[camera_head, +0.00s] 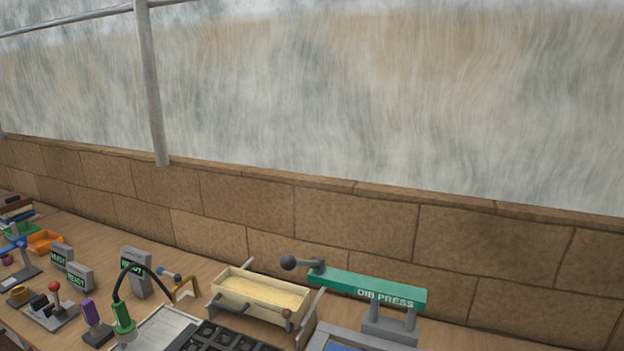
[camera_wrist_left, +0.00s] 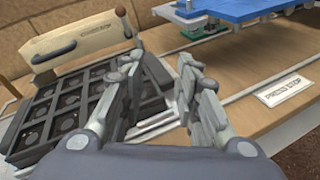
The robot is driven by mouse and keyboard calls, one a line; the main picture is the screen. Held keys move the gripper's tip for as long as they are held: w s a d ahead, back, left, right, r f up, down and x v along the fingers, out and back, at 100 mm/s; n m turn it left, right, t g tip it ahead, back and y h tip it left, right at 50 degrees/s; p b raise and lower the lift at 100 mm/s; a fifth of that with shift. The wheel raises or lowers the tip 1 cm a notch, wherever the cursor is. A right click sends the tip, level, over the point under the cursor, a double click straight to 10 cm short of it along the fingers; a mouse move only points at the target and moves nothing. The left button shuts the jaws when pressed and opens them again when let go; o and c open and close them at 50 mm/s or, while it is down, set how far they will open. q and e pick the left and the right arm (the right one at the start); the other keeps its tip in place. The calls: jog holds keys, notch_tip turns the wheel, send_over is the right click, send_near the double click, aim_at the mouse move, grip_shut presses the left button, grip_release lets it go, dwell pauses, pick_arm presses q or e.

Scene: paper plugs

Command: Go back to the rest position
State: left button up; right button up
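My left gripper (camera_wrist_left: 165,95) shows in the left wrist view with its two fingers apart and nothing between them. It is above the table, between a black tray of square cells (camera_wrist_left: 75,110) and a blue plate (camera_wrist_left: 235,10). Neither gripper shows in the head view. My right gripper is in no view.
The black tray (camera_head: 215,338) lies in front of the box. Small devices, a green-tipped tool (camera_head: 123,318) and a joystick (camera_head: 54,302) crowd the left.

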pick_arm(q)
jog(key=s+d+f+m+g+y, duration=0.1)
jog(key=s+d+f+m+g, duration=0.2)
jog(key=s+m, duration=0.45)
jog(key=s+d+f+m+g+y, duration=0.2)
jog(key=s+d+f+m+g, duration=0.15)
jog(key=s+m, duration=0.4)
jog(key=s+a+r+m+g+y, duration=0.2)
jog(key=s+a+m+y, duration=0.6)
jog(key=m, duration=0.4)
notch_tip(320, 180, down, 27)
jog(key=s+g, duration=0.1)
jog(key=s+a+f, duration=0.2)
jog(key=s+f, duration=0.6)
jog(key=s+a+f+g+b, duration=0.1)
jog(key=s+f, duration=0.7)
jog(key=s, duration=0.1)
jog(key=shift+a+f+h, duration=0.3)
jog(key=shift+a, duration=0.05)
jog(key=shift+g, duration=0.25)
